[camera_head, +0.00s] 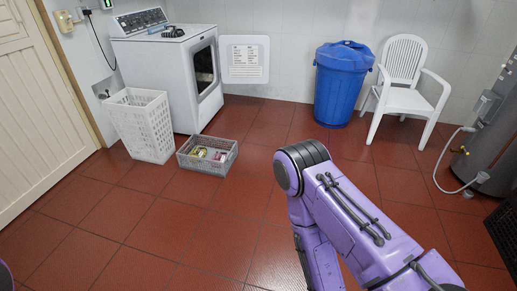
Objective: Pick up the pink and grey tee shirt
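I cannot make out a pink and grey tee shirt in the head view. A low grey basket (187,164) on the floor holds a few small yellow, white and pinkish items, too small to identify. The dryer (170,75) stands at the back left with its door (245,60) swung open to the right. The inside of its drum is dark, and no cloth can be made out there. My purple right arm reaches in from the lower right, but its gripper is outside the picture. My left gripper is not in view.
A tall white laundry basket (142,125) stands left of the grey one. A blue lidded bin (341,85), a white plastic chair (403,85) and a grey tank (493,140) with a hose stand right. The red tiled floor is clear at centre left.

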